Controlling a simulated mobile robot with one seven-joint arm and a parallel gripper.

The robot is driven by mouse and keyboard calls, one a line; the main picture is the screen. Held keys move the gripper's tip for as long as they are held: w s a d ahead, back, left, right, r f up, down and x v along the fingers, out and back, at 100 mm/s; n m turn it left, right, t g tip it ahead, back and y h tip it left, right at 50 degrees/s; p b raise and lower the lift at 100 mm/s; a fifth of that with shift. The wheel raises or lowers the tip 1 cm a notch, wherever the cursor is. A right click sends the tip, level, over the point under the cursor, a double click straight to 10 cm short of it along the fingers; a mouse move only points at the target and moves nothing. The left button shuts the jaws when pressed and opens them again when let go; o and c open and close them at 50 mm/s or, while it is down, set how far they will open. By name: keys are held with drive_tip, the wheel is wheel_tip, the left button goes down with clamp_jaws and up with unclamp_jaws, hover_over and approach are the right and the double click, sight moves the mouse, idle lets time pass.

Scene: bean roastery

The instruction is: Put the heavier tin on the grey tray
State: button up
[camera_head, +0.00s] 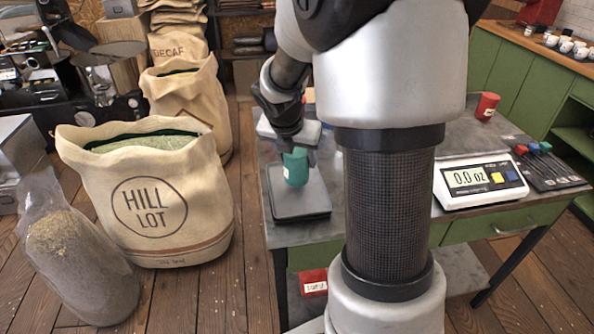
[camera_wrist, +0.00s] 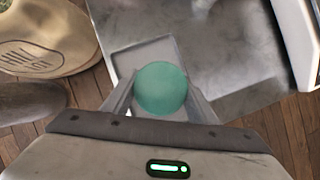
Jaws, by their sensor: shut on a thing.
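My gripper (camera_head: 297,152) is shut on a green tin (camera_head: 295,170), which is upright between the fingers. In the wrist view the round top of the green tin (camera_wrist: 161,88) sits between both fingers. The grey tray (camera_head: 302,207) lies at the table's left front, and the green tin is over it. The tray's raised rim also shows behind the tin in the wrist view (camera_wrist: 141,45). I cannot tell whether the tin's base touches the tray. A red tin (camera_head: 487,106) stands at the far right of the table, away from my gripper.
A white scale (camera_head: 480,190) reads 0.0 oz with its display facing me. A dark rack with coloured knobs (camera_head: 547,172) is to its right. A HILL LOT sack (camera_head: 155,205) and a clear bag of beans (camera_head: 80,265) stand on the floor left of the table.

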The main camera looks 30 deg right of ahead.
sight(297, 168)
wheel_tip(297, 168, down, 3)
drive_tip(key=shift+f+b, duration=0.2)
drive_tip(key=shift+b, duration=0.2)
drive_tip(key=shift+f, duration=0.1)
drive_tip(key=o, duration=1.3)
